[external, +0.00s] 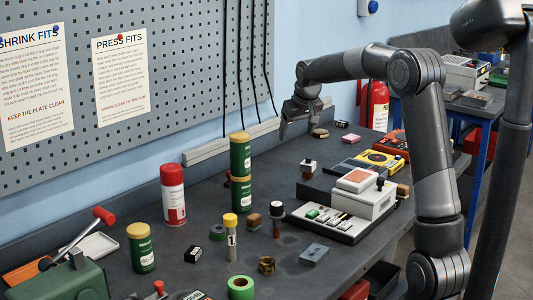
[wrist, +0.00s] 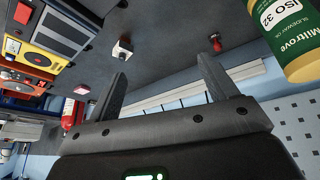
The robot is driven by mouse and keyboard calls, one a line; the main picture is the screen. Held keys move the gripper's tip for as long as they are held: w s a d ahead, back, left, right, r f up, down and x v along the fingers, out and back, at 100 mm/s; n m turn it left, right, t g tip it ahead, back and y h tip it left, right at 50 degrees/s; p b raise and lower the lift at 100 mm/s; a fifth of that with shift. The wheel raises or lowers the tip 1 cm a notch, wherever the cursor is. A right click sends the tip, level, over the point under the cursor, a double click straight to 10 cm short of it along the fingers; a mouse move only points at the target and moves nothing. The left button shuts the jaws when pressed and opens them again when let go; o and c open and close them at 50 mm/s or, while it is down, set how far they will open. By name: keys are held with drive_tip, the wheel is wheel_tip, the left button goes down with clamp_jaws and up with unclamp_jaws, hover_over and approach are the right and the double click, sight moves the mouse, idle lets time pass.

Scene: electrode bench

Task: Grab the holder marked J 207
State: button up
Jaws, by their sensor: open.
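I cannot read the marking J 207 on anything. Possible holders in the external view are a grey block with faint lettering (external: 314,254), a dark block with a white label (external: 193,254) and a small pale block with a dark top (external: 308,168). A similar pale block (wrist: 122,50) shows in the wrist view, beyond my fingers. My gripper (external: 299,122) is raised over the far part of the bench, near the wall. In the wrist view my gripper (wrist: 163,80) has its fingers spread apart, with nothing between them.
A white instrument (external: 360,197) and a yellow meter (external: 380,162) are at right. A green can (wrist: 292,45) fills the wrist view's upper right.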

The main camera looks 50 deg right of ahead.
drive_tip(key=m, duration=0.2)
approach(307, 163)
drive_tip(key=d, duration=0.1)
drive_tip(key=x, duration=1.1)
drive_tip(key=shift+w+d, duration=0.1)
drive_tip(key=shift+w, duration=0.1)
drive_tip(key=shift+c, duration=0.5)
drive_tip(key=shift+r, duration=0.1)
drive_tip(key=c, duration=1.2)
